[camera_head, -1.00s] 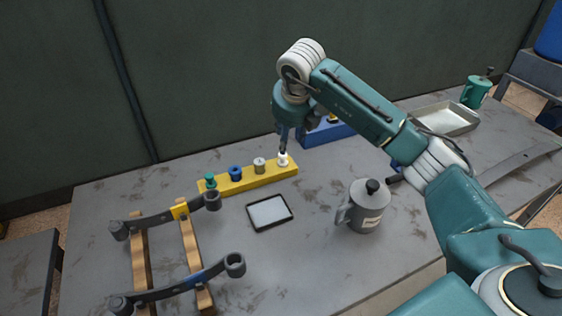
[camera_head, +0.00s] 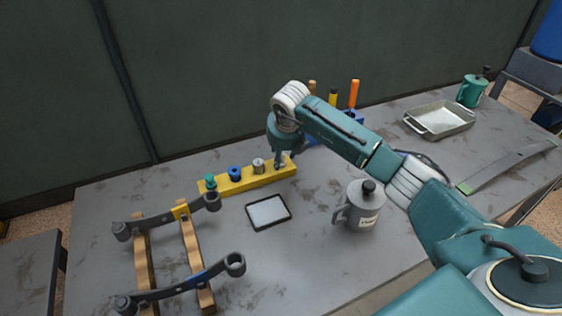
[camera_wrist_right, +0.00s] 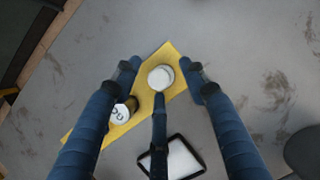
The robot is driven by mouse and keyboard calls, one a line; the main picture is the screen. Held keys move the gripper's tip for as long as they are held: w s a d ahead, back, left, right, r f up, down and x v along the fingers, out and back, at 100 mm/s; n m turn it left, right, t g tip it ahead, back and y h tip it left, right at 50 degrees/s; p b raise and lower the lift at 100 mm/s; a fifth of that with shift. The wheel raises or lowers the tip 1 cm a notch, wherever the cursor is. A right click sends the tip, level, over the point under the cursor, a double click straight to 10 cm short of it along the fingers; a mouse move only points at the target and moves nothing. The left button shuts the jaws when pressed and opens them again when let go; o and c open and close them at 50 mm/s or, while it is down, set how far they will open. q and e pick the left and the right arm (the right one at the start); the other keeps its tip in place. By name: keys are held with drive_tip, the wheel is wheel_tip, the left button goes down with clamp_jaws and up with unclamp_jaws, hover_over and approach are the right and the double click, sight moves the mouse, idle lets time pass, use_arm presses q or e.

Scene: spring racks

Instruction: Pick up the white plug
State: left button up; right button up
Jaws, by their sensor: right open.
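The white plug (camera_wrist_right: 160,77) stands at one end of the yellow rack (camera_head: 247,183), seen from above in the right wrist view. In the head view my gripper hides most of it. My right gripper (camera_head: 281,163) is low over that end of the rack. In the right wrist view its fingers are spread, with the plug between and just beyond the tips of my right gripper (camera_wrist_right: 160,70). The gripper is open and empty; I cannot tell whether a finger touches the plug. My left gripper is in neither view.
A grey plug (camera_head: 258,166), a blue plug (camera_head: 235,173) and a green plug (camera_head: 210,182) stand along the rack. A framed pad (camera_head: 268,212) lies in front. A grey lidded mug (camera_head: 361,207) stands right of it. A metal tray (camera_head: 440,119) lies at back right.

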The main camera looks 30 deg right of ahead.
drive_tip(key=c, duration=1)
drive_tip(key=shift+c, duration=0.2)
drive_tip(key=shift+r, duration=0.15)
